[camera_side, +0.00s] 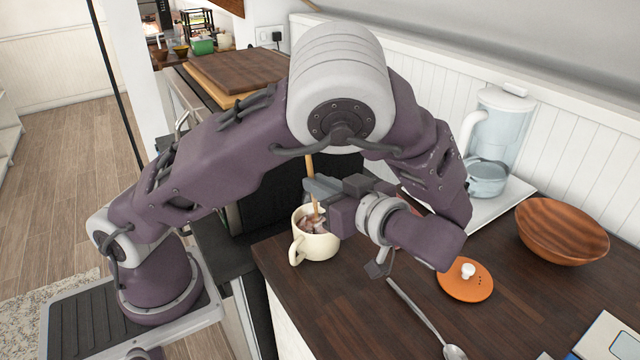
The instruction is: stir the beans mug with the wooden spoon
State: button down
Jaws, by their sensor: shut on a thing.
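The cream mug (316,246) stands upright on the dark wooden counter, with its handle toward the lower left. Brownish-pink beans (311,224) show inside it. My gripper (322,188) is just above the mug's rim, shut on the wooden spoon (309,168). The spoon is nearly upright, its handle rising above the fingers and its lower end going down into the mug. The spoon's tip is hidden in the mug's contents. My gripper's body covers the right part of the mug's rim.
An orange lid (466,280) with a white knob and a metal spoon (420,316) lie right of the mug. A wooden bowl (562,232) and a water pitcher (497,140) on a white tray (507,208) stand further right. A white box (610,338) is at the lower right.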

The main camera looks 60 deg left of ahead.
jog(key=shift+f, duration=0.4)
dwell(0.3)
jog(key=shift+r, duration=0.1)
